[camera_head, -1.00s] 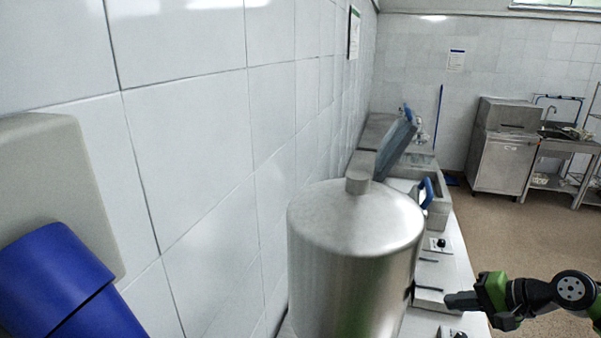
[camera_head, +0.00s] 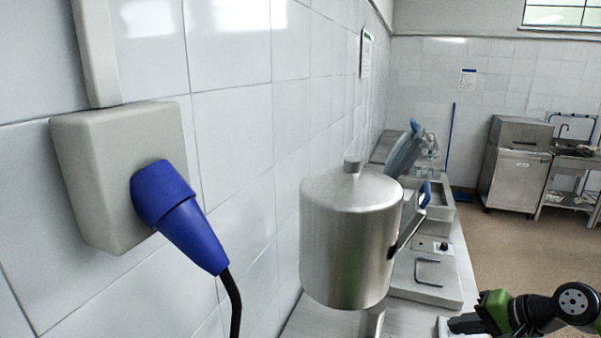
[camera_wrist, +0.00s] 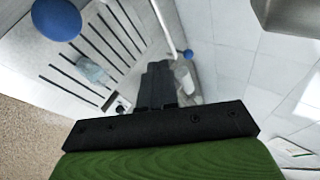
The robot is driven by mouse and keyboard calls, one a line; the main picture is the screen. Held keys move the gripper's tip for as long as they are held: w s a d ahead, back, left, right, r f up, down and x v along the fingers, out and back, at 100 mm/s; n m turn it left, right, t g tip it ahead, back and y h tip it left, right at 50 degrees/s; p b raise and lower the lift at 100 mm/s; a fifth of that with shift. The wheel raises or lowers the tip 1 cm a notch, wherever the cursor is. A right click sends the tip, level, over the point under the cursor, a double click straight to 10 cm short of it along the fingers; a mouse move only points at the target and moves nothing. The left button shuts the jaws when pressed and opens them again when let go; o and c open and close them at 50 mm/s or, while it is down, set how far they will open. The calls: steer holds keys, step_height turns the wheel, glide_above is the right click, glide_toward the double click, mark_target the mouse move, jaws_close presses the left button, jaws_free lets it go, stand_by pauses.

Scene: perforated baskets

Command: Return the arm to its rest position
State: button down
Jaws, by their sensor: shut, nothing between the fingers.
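My gripper (camera_head: 466,324) is at the lower right in the head view, beside the front edge of the steel counter, with part of my black and green arm behind it. In the wrist view my gripper's fingers (camera_wrist: 158,85) are together and hold nothing. They point toward a slotted pale surface and a tiled wall.
A grey wall box (camera_head: 90,180) with a blue plug (camera_head: 185,215) is close at left. A steel cabinet (camera_head: 515,178) stands far right. The brown floor (camera_head: 505,240) at right is open.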

steer(key=s+a+r+n+g+h+b, duration=0.1)
steer(key=s+a+n+h+b, duration=0.15)
steer(key=a, duration=0.55)
steer(key=s+a+r+n+g+h+b, duration=0.1)
steer(key=s+a+n, duration=0.25)
steer(key=a, duration=0.55)
steer(key=s+a+f+n+h+b, duration=0.1)
steer(key=s+f, duration=0.1)
steer(key=s, duration=0.6)
steer(key=s+a+f+n+h+b, duration=0.1)
steer(key=s+f+n, duration=0.1)
steer(key=s, duration=0.6)
steer(key=shift+a+t, duration=0.3)
steer(key=shift+a, duration=0.05)
steer(key=shift+d+h, duration=0.1)
steer(key=shift+h, duration=0.15)
